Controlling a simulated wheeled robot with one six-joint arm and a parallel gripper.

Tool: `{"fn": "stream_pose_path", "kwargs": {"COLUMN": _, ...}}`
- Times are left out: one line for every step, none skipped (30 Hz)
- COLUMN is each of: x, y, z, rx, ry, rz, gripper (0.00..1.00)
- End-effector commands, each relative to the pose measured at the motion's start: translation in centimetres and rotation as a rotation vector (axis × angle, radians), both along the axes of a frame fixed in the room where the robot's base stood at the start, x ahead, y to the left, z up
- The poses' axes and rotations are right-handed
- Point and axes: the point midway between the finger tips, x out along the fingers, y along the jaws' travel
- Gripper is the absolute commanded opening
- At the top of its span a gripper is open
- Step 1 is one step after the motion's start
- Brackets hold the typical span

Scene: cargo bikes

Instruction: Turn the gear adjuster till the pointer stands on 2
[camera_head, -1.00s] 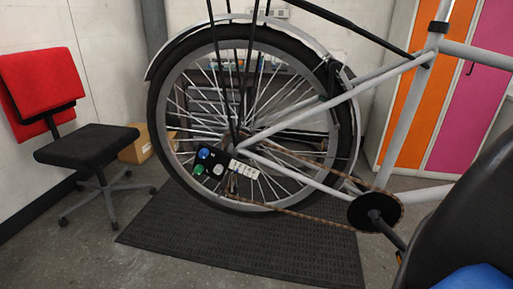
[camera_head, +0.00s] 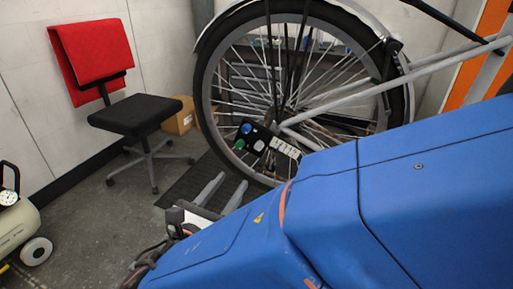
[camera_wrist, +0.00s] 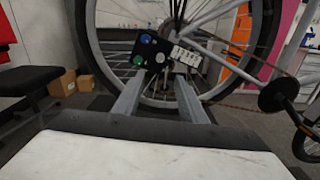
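The gear adjuster is on a small dark plate (camera_head: 262,143) at the rear wheel's hub. The plate carries a blue knob (camera_head: 246,128), a green knob (camera_head: 240,144), a light grey knob (camera_head: 259,146) and a white strip with markings (camera_head: 285,148). The plate also shows in the wrist view (camera_wrist: 150,52), ahead of and above my gripper. The pointer and the numbers are too small to read. My gripper (camera_head: 224,186) is open, its two grey fingers apart and empty. In the wrist view, the fingers (camera_wrist: 158,98) point toward the wheel and touch nothing I can see.
The bike's rear wheel (camera_head: 203,92) stands on a black mat (camera_head: 187,186). A red and black chair (camera_head: 140,115) stands at left, with a cardboard box (camera_head: 180,120) behind it. A compressor (camera_head: 18,228) is at the lower left. The chain and crank (camera_wrist: 278,95) are at right.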

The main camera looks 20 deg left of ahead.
Motion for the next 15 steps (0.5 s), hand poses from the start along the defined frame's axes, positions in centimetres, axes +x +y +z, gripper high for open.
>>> {"fn": "stream_pose_path", "kwargs": {"x": 0.6, "y": -0.1, "z": 0.0, "rx": 0.000, "ry": 0.000, "rz": -0.002, "gripper": 0.38}}
{"fn": "stream_pose_path", "kwargs": {"x": 1.0, "y": -0.1, "z": 0.0, "rx": 0.000, "ry": 0.000, "rz": -0.002, "gripper": 0.38}}
{"fn": "stream_pose_path", "kwargs": {"x": 1.5, "y": -0.2, "z": 0.0, "rx": -0.001, "ry": 0.000, "rz": -0.003, "gripper": 0.38}}
{"fn": "stream_pose_path", "kwargs": {"x": 1.9, "y": -0.3, "z": 0.0, "rx": -0.001, "ry": 0.000, "rz": -0.004, "gripper": 0.38}}
{"fn": "stream_pose_path", "kwargs": {"x": 2.4, "y": -0.3, "z": 0.0, "rx": -0.001, "ry": -0.001, "rz": -0.004, "gripper": 0.38}}
{"fn": "stream_pose_path", "kwargs": {"x": 3.1, "y": -0.3, "z": 0.0, "rx": -0.001, "ry": 0.000, "rz": -0.003, "gripper": 0.38}}
{"fn": "stream_pose_path", "kwargs": {"x": 3.6, "y": -0.4, "z": 0.0, "rx": -0.001, "ry": 0.000, "rz": -0.004, "gripper": 0.38}}
{"fn": "stream_pose_path", "kwargs": {"x": 4.1, "y": -0.4, "z": 0.0, "rx": -0.001, "ry": 0.001, "rz": -0.005, "gripper": 0.38}}
{"fn": "stream_pose_path", "kwargs": {"x": 4.7, "y": -0.5, "z": 0.0, "rx": -0.001, "ry": -0.001, "rz": -0.004, "gripper": 0.38}}
{"fn": "stream_pose_path", "kwargs": {"x": 5.2, "y": -0.5, "z": 0.0, "rx": -0.001, "ry": -0.001, "rz": -0.004, "gripper": 0.38}}
{"fn": "stream_pose_path", "kwargs": {"x": 5.7, "y": -0.6, "z": 0.0, "rx": -0.001, "ry": 0.000, "rz": -0.004, "gripper": 0.38}}
{"fn": "stream_pose_path", "kwargs": {"x": 6.3, "y": -0.6, "z": 0.0, "rx": -0.001, "ry": 0.000, "rz": -0.004, "gripper": 0.38}}
{"fn": "stream_pose_path", "kwargs": {"x": 6.8, "y": -0.6, "z": 0.0, "rx": -0.001, "ry": -0.001, "rz": -0.004, "gripper": 0.38}}
{"fn": "stream_pose_path", "kwargs": {"x": 7.3, "y": -0.7, "z": 0.0, "rx": -0.001, "ry": -0.001, "rz": -0.004, "gripper": 0.38}}
{"fn": "stream_pose_path", "kwargs": {"x": 7.9, "y": -0.7, "z": 0.0, "rx": -0.001, "ry": 0.000, "rz": -0.004, "gripper": 0.38}}
